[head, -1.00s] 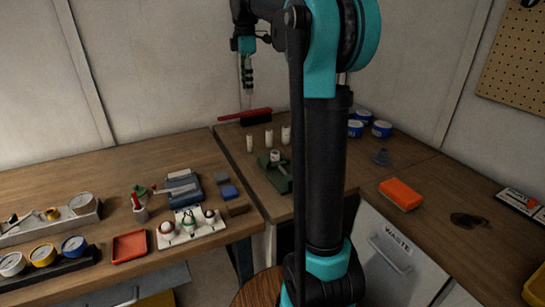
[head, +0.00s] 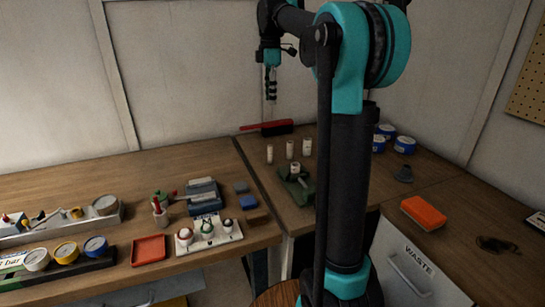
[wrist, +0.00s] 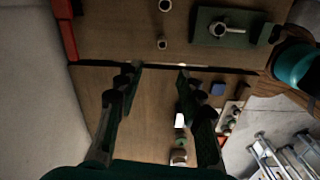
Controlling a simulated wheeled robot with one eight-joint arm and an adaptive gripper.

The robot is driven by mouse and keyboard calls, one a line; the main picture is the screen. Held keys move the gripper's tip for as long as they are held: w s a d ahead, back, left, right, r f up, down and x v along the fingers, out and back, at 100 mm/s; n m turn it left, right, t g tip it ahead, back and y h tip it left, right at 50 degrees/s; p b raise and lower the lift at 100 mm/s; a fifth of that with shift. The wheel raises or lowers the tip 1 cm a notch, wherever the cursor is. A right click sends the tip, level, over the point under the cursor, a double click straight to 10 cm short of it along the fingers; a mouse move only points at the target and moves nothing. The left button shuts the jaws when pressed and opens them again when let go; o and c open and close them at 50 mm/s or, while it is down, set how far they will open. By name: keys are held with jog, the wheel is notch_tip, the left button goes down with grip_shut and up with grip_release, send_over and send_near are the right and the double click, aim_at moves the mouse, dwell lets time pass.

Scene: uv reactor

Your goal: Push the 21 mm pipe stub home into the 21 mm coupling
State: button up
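Three pale pipe stubs stand upright on the back bench: a left one (head: 270,154), a middle one (head: 290,149) and a right one (head: 306,147). I cannot tell which is 21 mm. A pale coupling (head: 295,169) sits in a green vise (head: 300,190) just in front of them. In the wrist view, the coupling (wrist: 218,30) shows as a ring in the vise, and two stubs (wrist: 162,44) (wrist: 165,5) show end-on to its left. My gripper (head: 270,92) hangs high above the bench. Its fingers (wrist: 158,72) are spread apart with nothing between them.
A red-handled brush (head: 266,128) lies behind the stubs. Blue-and-white tins (head: 404,145) and an orange sponge (head: 424,212) are to the right. The left bench holds a red tray (head: 149,250), a white holder (head: 208,238), gauges and other small items.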

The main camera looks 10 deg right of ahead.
aim_at(270, 146)
jog(key=shift+o, duration=0.5)
jog(key=f, duration=2.1)
jog(key=shift+s+a+f, duration=0.2)
jog(key=shift+s+f, duration=0.1)
jog(key=shift+s, duration=0.05)
jog(key=shift+c, duration=0.4)
grip_shut()
jog(key=shift+r, duration=0.15)
